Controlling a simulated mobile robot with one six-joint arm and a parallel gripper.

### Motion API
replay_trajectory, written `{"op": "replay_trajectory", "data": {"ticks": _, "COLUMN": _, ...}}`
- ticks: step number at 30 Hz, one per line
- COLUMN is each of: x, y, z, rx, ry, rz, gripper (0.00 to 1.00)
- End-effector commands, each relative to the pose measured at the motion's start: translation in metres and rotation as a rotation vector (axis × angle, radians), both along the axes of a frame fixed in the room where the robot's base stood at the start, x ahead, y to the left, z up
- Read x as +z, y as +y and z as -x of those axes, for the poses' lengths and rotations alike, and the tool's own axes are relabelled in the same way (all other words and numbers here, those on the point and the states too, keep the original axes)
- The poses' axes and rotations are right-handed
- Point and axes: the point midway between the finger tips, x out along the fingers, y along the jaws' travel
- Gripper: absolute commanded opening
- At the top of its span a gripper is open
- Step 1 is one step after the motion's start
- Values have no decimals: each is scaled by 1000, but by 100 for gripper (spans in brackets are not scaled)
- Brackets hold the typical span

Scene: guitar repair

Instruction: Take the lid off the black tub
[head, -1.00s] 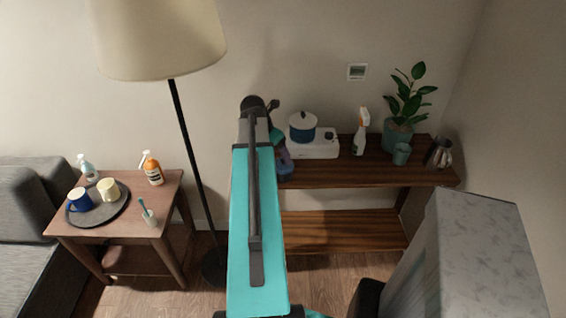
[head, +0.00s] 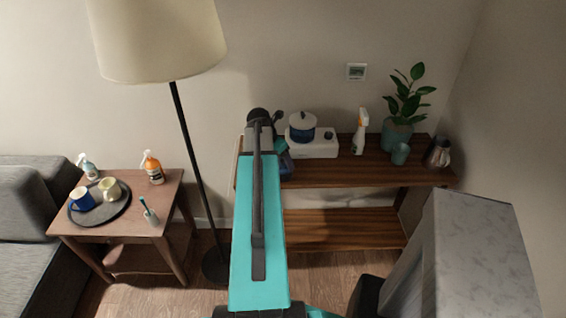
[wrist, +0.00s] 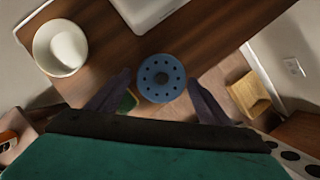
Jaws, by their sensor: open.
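No thing I can plainly identify as a black tub shows in either view. In the wrist view, a round blue disc (wrist: 161,78) with a ring of dark holes and a dark centre lies between my fingers; I cannot tell whether it is a lid. My gripper (wrist: 158,82) is open, with one dark finger on each side of the disc and nothing visibly clamped. In the head view, my arm reaches to the left end of the shelf and hides my fingers. A bluish shape (head: 286,164) shows beside my arm there, partly covered.
A floor lamp (head: 190,150) stands left of my arm.

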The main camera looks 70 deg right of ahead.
Motion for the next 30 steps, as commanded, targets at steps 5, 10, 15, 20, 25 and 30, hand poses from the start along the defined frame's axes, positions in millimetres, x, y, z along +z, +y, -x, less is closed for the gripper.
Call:
{"op": "replay_trajectory", "data": {"ticks": 5, "x": 0, "y": 0, "z": 0, "rx": 0, "ry": 0, "rz": 0, "gripper": 72}}
{"op": "replay_trajectory", "data": {"ticks": 10, "x": 0, "y": 0, "z": 0, "rx": 1, "ry": 0, "rz": 0, "gripper": 54}}
{"op": "replay_trajectory", "data": {"ticks": 15, "x": 0, "y": 0, "z": 0, "rx": 1, "ry": 0, "rz": -1, "gripper": 25}}
{"op": "replay_trajectory", "data": {"ticks": 20, "x": -1, "y": 1, "z": -1, "rx": 1, "ry": -1, "rz": -3, "gripper": 0}}
{"op": "replay_trajectory", "data": {"ticks": 25, "x": -3, "y": 2, "z": -1, "rx": -1, "ry": -1, "rz": -6, "gripper": 0}}
{"op": "replay_trajectory", "data": {"ticks": 30, "x": -4, "y": 2, "z": 0, "rx": -2, "ry": 0, "rz": -9, "gripper": 0}}
